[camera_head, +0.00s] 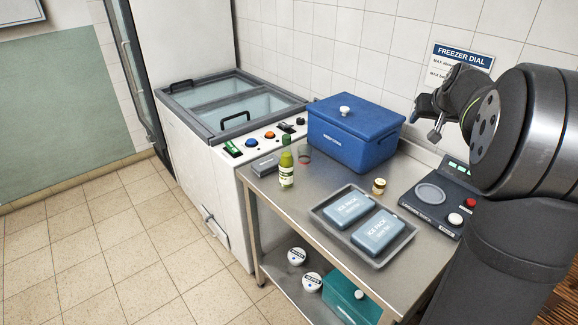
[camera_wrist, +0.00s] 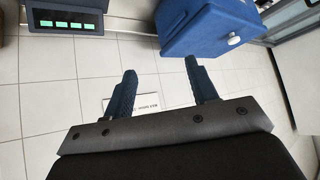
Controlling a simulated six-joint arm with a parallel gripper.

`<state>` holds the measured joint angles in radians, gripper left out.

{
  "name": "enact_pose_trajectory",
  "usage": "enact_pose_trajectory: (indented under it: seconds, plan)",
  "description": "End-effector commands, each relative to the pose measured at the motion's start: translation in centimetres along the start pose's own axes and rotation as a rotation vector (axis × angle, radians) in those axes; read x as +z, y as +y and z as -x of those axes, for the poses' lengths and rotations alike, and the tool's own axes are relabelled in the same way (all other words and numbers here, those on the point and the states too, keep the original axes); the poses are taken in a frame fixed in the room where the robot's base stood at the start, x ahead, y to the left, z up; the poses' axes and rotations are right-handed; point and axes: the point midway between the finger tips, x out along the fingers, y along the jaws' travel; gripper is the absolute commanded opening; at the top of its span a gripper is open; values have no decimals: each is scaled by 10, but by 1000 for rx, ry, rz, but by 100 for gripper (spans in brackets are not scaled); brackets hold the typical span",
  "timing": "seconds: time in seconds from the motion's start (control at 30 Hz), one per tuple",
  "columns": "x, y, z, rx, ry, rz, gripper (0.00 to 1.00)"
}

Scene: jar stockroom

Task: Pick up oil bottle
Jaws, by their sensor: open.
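The oil bottle (camera_head: 286,170), yellow-green with a dark green cap and a pale label, stands upright near the left end of the steel table (camera_head: 335,178). My gripper (camera_head: 427,118) is high above the table's right side, in front of the tiled wall, well to the right of the bottle. It is open and empty. The bottle does not show in the wrist view.
A blue cool box (camera_head: 350,135) stands behind the bottle, with a small glass (camera_head: 304,155) between. A grey box (camera_head: 265,164) sits left of the bottle. A tray (camera_head: 374,250) with ice packs, a small jar (camera_head: 379,186) and a scale (camera_head: 440,207) lie rightward. A chest freezer (camera_head: 200,150) adjoins.

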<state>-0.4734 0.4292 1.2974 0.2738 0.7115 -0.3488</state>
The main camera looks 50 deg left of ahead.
Motion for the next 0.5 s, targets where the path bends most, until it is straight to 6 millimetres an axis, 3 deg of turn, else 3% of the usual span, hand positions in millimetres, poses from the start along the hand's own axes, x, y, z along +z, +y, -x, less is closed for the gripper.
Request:
enact_pose_trajectory:
  seconds: [0.03, 0.2, 0.4, 0.5]
  plan:
    - [-11, -37, -11, -39, -35, 33, 53]
    - [-28, -147, -29, -118, -171, 115, 53]
    - [-27, -272, -30, -144, -318, 202, 53]
    - [-21, -322, -25, -136, -373, 235, 53]
